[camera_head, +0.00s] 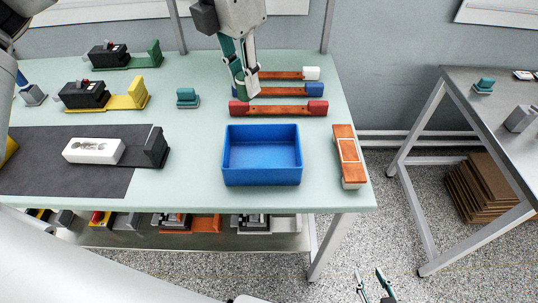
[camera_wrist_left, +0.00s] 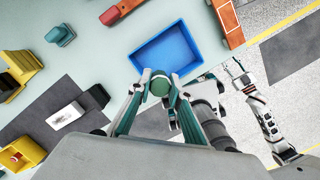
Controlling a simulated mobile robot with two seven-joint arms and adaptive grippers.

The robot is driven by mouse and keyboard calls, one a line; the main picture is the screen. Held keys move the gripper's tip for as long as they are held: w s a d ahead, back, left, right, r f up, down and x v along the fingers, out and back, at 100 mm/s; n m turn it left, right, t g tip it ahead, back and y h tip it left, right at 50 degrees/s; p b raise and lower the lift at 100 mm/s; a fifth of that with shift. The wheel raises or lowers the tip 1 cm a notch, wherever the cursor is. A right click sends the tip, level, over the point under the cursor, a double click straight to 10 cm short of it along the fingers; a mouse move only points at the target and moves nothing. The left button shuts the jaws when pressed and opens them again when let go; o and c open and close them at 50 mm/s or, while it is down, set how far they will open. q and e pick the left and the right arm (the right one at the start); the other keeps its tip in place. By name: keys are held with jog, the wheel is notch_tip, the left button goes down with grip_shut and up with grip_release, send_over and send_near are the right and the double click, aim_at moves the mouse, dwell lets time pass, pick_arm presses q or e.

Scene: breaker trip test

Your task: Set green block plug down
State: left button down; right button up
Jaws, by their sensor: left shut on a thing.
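My left gripper (camera_head: 242,84) points down over the far part of the table and is shut on the green block plug (camera_head: 241,91). In the left wrist view the plug (camera_wrist_left: 160,85) shows as a round green top between the fingertips (camera_wrist_left: 160,92), overlapping the edge of the blue bin (camera_wrist_left: 140,52) in the picture. The plug's lower part is hidden there, and its height above the table is hard to judge. The blue bin (camera_head: 262,178) looks empty. My right gripper (camera_head: 375,287) is low at the bottom edge, off the table, fingers apart and empty.
Bars with white, blue and red (camera_head: 278,108) ends lie behind the bin. An orange-and-white piece (camera_head: 348,157) lies right of it. A teal block (camera_head: 187,98), a grey mat (camera_head: 110,185) with a white box (camera_head: 93,150), and yellow and green fixtures stand left. Table between is clear.

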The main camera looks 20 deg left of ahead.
pick_arm(q)
notch_tip(320, 180, down, 16)
jog(key=shift+a+r+b, duration=0.1)
jog(key=shift+r+b, duration=0.1)
jog(key=shift+b, duration=0.15)
jog(key=shift+f, duration=2)
jog(key=shift+f, duration=0.1)
jog(key=shift+f, duration=0.15)
jog(key=c, duration=1.8)
grip_release()
jog(key=shift+c, duration=0.2)
jog(key=shift+r, duration=0.4)
notch_tip(320, 180, up, 12)
jog(key=s, duration=0.1)
jog(key=shift+s+a+f, duration=0.2)
jog(key=shift+s+a, duration=0.15)
jog(key=shift+a, duration=0.05)
